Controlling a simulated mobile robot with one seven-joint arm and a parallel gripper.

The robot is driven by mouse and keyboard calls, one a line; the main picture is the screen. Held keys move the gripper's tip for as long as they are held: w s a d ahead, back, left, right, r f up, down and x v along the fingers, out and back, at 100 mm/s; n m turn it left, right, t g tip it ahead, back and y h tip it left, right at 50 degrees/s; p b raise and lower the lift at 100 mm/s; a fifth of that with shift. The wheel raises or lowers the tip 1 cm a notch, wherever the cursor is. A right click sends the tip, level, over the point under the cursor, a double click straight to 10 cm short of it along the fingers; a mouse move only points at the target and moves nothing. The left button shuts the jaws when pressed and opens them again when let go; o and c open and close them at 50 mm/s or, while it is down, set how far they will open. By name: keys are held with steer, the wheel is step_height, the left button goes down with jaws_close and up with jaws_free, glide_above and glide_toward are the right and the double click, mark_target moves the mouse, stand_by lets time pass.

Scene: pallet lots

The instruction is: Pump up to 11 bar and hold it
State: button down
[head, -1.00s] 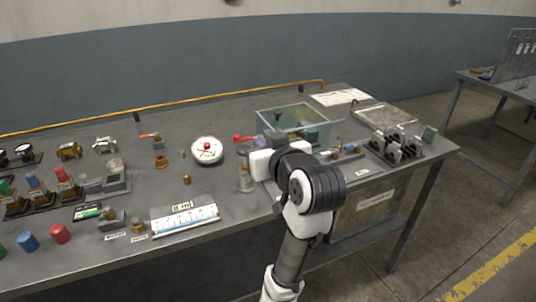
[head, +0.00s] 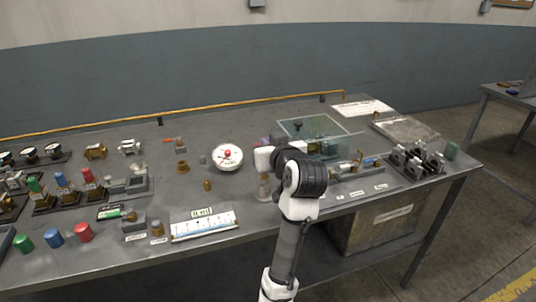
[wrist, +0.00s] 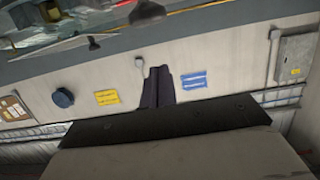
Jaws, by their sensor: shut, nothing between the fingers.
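The white round dial gauge (head: 228,157) with a red centre stands on the bench. Its scale and needle are too small to read. My gripper, on the white-and-black wrist just right of the gauge, hides its own fingertips in the head view. In the wrist view the dark fingers of my gripper (wrist: 158,86) are together, with nothing between them. The red-ended lever seen earlier beside the gauge is mostly hidden behind my wrist. I cannot tell whether my gripper touches it. A glass-sided tank (head: 338,147) stands right of my wrist.
A white ruled board (head: 204,225) lies in front of the gauge. A small brass piece (head: 207,185) stands near it. Coloured fittings crowd the left, with a red cylinder (head: 83,232) near the front edge. Dark clamps (head: 417,160) stand at the right. A yellow pipe (head: 200,107) runs along the back.

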steer(key=shift+f, duration=2)
step_height(320, 180, down, 4)
steer(key=shift+r+b, duration=0.1)
steer(key=shift+b, duration=0.85)
steer(key=shift+w+r, duration=0.1)
